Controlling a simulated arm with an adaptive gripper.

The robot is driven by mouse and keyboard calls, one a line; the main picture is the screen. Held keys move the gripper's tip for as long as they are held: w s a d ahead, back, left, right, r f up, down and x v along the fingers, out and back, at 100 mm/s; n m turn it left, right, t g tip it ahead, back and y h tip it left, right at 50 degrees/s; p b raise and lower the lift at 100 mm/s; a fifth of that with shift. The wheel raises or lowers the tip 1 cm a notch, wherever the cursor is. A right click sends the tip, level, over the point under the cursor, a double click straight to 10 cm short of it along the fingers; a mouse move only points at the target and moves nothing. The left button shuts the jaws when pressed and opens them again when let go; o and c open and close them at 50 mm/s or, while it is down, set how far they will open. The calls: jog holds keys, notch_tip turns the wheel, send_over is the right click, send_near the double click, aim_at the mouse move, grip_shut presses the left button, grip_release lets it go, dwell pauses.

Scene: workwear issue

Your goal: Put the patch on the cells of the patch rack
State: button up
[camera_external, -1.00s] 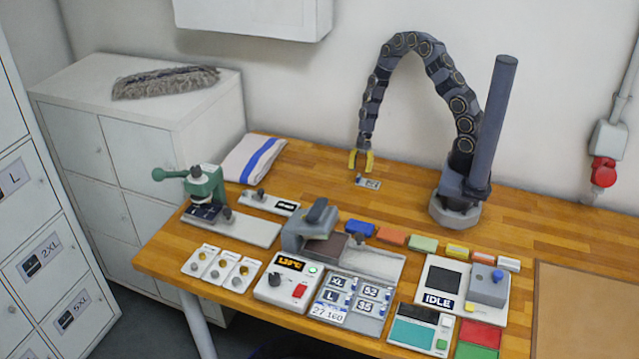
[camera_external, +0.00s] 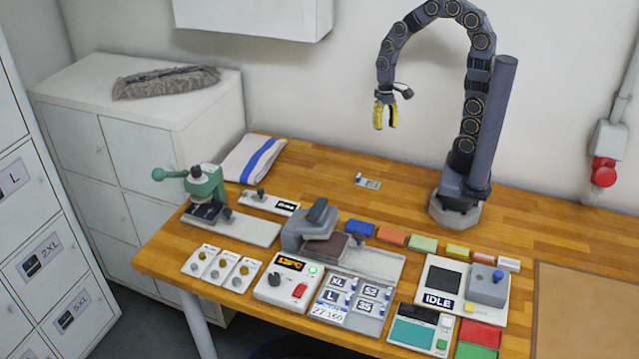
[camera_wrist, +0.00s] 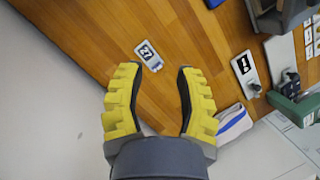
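A small grey-and-white piece (camera_external: 368,183), which looks like the patch, lies flat on the wooden table towards the back. In the wrist view, this piece (camera_wrist: 148,54) shows a dark square marked "27" and lies beyond my fingertips. The rack (camera_external: 372,321), which looks like the patch rack, is at the table's front edge. It carries tiles marked XL, L and other sizes, and a "27 160" label. My gripper (camera_external: 385,124) hangs well above the table, near the piece. In the wrist view its yellow fingers (camera_wrist: 157,68) are apart with nothing between them.
A grey press (camera_external: 310,228) and a control box (camera_external: 287,283) stand beside the rack. A green press (camera_external: 205,184) and folded cloth (camera_external: 254,158) are at left. Several coloured blocks (camera_external: 424,243) line the middle. An IDLE machine (camera_external: 488,288) is at right. The back table is mostly clear.

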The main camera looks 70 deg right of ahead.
jog(key=s+a+r+n+h, duration=0.1)
jog(key=s+r+n, duration=0.3)
jog(key=s, duration=0.2)
jog(key=shift+a, duration=0.15)
jog(key=shift+o, duration=1)
jog(key=s+r+n+h, duration=0.1)
jog(key=s+r+n, duration=0.1)
jog(key=s+n, duration=0.2)
jog(key=s, duration=0.3)
jog(key=shift+s+d+r+h, duration=0.2)
jog(key=shift+s+d+h, duration=0.1)
jog(key=shift+h, duration=0.1)
